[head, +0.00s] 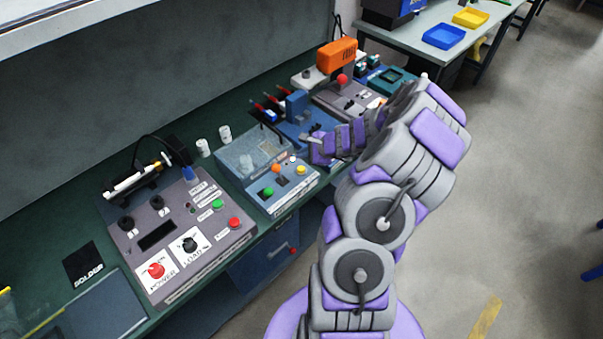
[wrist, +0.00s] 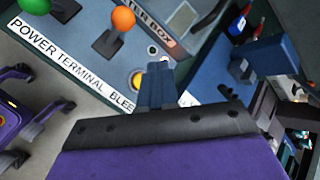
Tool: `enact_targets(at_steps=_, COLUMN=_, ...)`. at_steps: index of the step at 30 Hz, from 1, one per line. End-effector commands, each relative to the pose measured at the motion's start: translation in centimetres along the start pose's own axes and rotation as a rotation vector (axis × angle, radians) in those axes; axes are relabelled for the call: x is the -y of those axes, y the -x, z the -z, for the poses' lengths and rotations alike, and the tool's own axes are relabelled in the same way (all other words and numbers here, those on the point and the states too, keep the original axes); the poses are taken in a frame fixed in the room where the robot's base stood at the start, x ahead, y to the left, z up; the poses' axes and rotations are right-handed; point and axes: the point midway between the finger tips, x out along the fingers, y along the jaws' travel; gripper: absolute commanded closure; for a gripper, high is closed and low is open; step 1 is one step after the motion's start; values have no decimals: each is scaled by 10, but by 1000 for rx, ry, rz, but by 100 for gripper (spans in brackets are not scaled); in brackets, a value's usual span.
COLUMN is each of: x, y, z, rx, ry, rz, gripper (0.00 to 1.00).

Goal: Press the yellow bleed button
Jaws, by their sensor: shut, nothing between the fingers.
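The yellow button (head: 301,170) sits at the right front of a blue-grey box (head: 244,165) in the head view. In the wrist view a label starting "BLEE" (wrist: 121,97) is partly covered by my gripper. A small round pale-yellow fitting (wrist: 137,79) shows just beside my fingers; I cannot tell for certain that it is the yellow button. My gripper (wrist: 155,72) is shut and empty, its fingers over the box's panel in the wrist view. In the head view my gripper (head: 311,140) is near the button, up and to its right. Contact cannot be told.
An orange knob (wrist: 122,18) and a green knob (wrist: 35,5) stand on the same panel. A grey power unit (head: 180,235) is at the left on the bench. A blue tool holder (head: 297,108) stands behind my gripper. Open floor lies at the right.

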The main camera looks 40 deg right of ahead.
Motion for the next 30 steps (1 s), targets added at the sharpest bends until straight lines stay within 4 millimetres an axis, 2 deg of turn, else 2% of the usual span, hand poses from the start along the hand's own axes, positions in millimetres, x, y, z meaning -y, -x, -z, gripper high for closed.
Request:
enact_targets(at_steps=1, x=-7, y=-9, z=7, rx=0, ry=0, rz=0, gripper=100)
enact_targets(at_steps=3, x=-11, y=-15, z=10, rx=0, ry=1, rz=-1, gripper=100)
enact_targets(at_steps=9, x=-18, y=-26, z=19, rx=0, ry=1, rz=0, gripper=100)
enact_targets(at_steps=30, x=-19, y=-27, z=20, rx=0, ry=2, rz=0, gripper=100)
